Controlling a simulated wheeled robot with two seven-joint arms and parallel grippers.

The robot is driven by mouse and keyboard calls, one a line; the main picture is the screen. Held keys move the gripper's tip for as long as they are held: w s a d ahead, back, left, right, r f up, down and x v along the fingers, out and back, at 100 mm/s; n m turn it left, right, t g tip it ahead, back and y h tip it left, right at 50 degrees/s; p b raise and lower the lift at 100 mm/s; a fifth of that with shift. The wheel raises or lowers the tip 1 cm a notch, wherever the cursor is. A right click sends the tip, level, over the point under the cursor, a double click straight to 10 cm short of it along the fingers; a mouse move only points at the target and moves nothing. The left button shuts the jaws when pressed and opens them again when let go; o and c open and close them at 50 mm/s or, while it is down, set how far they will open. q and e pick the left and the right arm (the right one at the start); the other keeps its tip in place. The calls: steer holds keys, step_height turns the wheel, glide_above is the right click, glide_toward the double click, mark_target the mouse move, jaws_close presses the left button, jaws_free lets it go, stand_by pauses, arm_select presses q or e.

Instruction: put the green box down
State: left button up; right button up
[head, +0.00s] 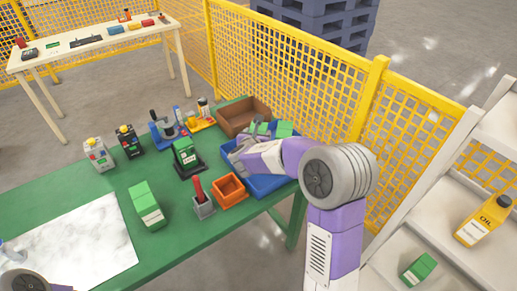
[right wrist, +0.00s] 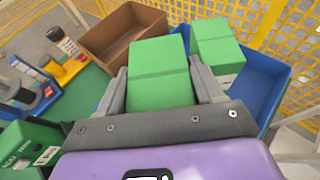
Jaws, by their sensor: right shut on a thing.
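My right gripper (right wrist: 162,95) is shut on a green box (right wrist: 158,72), which sits between its two grey fingers in the right wrist view. In the head view this gripper (head: 249,143) is over the blue bin (head: 268,185), and my arm hides part of both. A second green box (right wrist: 218,46) with a white lower part is in the blue bin (right wrist: 262,75), beside the held one; it also shows in the head view (head: 284,129). The underside of the held box is hidden, so I cannot tell whether it touches the bin floor. My left gripper is not in view.
A brown bin (head: 243,116) stands behind the blue bin. An orange bin (head: 229,189), a green box (head: 147,205) and a black-and-green device (head: 186,155) are on the green table (head: 98,186). Yellow fencing (head: 300,70) runs behind; a white shelf (head: 450,215) is at right.

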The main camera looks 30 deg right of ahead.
step_height(320, 180, down, 5)
steer(key=shift+r+b, duration=0.1)
steer(key=shift+b, duration=0.8)
steer(key=shift+f, duration=0.2)
steer(key=o, duration=1.2)
steer(key=shift+o, duration=0.2)
steer(key=shift+r, duration=0.1)
